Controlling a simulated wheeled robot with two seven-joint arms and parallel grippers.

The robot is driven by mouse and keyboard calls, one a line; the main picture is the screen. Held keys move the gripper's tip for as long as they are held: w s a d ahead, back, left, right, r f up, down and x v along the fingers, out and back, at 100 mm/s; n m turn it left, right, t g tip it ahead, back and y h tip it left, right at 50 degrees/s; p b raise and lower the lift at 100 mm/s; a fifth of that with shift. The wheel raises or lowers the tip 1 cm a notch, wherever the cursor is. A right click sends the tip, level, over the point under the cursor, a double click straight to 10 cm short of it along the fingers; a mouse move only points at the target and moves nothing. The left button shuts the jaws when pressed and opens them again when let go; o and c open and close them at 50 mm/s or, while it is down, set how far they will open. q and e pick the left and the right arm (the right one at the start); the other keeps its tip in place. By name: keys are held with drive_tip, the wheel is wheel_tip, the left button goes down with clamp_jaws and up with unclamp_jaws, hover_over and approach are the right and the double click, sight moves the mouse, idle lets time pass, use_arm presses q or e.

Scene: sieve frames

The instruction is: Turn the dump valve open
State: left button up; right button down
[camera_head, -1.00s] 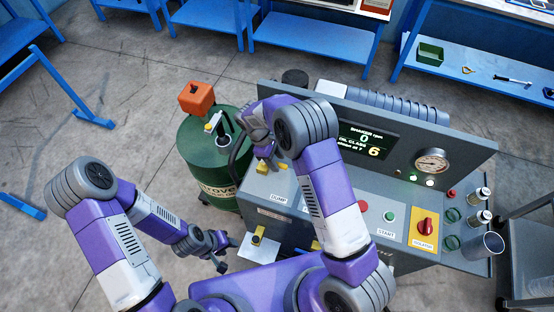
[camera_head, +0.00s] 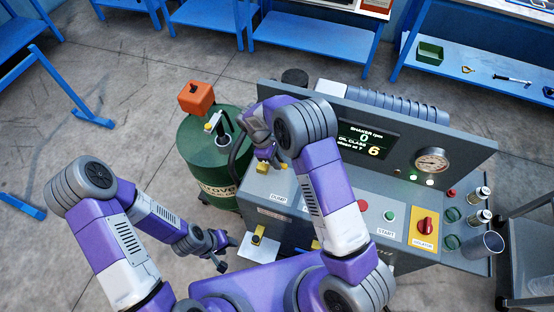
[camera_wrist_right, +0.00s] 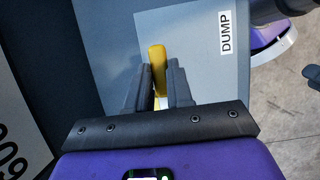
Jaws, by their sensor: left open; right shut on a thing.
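The dump valve's yellow handle (camera_wrist_right: 157,68) stands out from the grey panel beside the white DUMP label (camera_wrist_right: 226,32) in the right wrist view. My right gripper (camera_wrist_right: 159,82) is shut on this handle, one finger on each side. In the head view the yellow valve part (camera_head: 263,167) shows just below my right gripper (camera_head: 262,150), at the left end of the console; my arm partly hides it. My left gripper (camera_head: 219,257) is open and empty, low at the left of the console.
The grey console (camera_head: 400,215) carries a display, a gauge (camera_head: 432,162), a red and yellow isolator (camera_head: 424,228) and a START button. A green drum (camera_head: 200,160) stands close at its left, with an orange box on top. Open floor lies further left.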

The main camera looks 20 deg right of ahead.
drive_tip(key=shift+m, duration=0.3)
drive_tip(key=m, duration=0.1)
drive_tip(key=s+a+m+g+y, duration=0.1)
drive_tip(key=m, duration=0.2)
drive_tip(key=shift+s+a+b, duration=0.2)
drive_tip(key=shift+a+b, duration=0.1)
drive_tip(key=m, duration=0.1)
drive_tip(key=a+m+y, duration=0.1)
drive_tip(key=m, duration=0.1)
drive_tip(key=m+g+y, duration=0.1)
drive_tip(key=m, duration=0.1)
drive_tip(key=shift+s+a, duration=0.35)
drive_tip(key=shift+a, duration=0.05)
drive_tip(key=a+m, duration=0.1)
drive_tip(key=m, duration=0.1)
drive_tip(key=a+m+y, duration=0.1)
drive_tip(key=m, duration=0.1)
drive_tip(key=shift+y, duration=0.3)
drive_tip(key=shift+w+a+m+t+y, duration=0.25)
drive_tip(key=shift+a+m+y, duration=0.15)
drive_tip(key=shift+m, duration=0.7)
drive_tip(key=shift+w+a+m+t+y, duration=0.2)
drive_tip(key=shift+a+m+y, duration=0.15)
drive_tip(key=shift+m, duration=0.75)
drive_tip(key=shift+r, duration=0.1)
drive_tip(key=c, duration=1)
unclamp_jaws()
